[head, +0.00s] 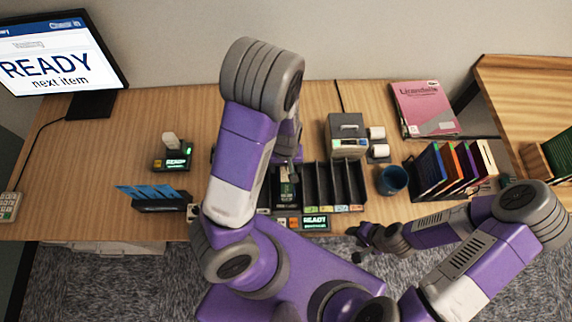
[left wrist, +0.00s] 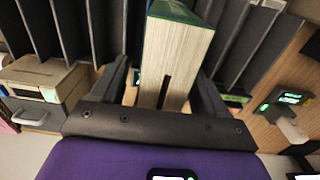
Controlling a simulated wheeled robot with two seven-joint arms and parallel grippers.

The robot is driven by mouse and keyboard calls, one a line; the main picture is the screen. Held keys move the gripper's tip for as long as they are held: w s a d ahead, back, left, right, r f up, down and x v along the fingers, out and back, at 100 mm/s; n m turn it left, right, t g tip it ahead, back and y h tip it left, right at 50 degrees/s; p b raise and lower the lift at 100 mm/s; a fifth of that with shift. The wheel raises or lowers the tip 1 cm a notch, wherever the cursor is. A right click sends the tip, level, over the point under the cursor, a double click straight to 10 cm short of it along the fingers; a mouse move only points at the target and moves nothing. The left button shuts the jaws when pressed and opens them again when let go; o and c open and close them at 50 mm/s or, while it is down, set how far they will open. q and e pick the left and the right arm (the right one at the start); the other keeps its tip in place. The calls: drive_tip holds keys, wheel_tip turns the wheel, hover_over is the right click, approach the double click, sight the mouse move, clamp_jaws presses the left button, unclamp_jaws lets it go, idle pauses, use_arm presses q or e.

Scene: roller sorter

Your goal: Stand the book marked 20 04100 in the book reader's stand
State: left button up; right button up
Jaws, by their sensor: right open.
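My left gripper (head: 287,172) is over the dark sorter (head: 335,187) in the head view, partly hidden by my own arm. In the left wrist view, the two fingers of this gripper (left wrist: 166,85) lie on either side of a book with green covers and pale page edges (left wrist: 175,60). A narrow gap seems to show on the left side, so I cannot tell whether they press on it. No book marking is readable. My right gripper (head: 360,248) is open and empty at the table's front edge. A small device with a READY screen (head: 172,158) stands left of the sorter.
A label printer (head: 346,135), blue mug (head: 392,180), pink booklet (head: 424,108) and rack of coloured books (head: 455,168) stand right. A second READY display (head: 316,222) sits at the sorter's front.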

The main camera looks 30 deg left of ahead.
use_arm(q)
wheel_tip(320, 180, up, 8)
drive_tip(key=p, duration=0.3)
drive_tip(key=shift+f, duration=0.2)
idle(0.5)
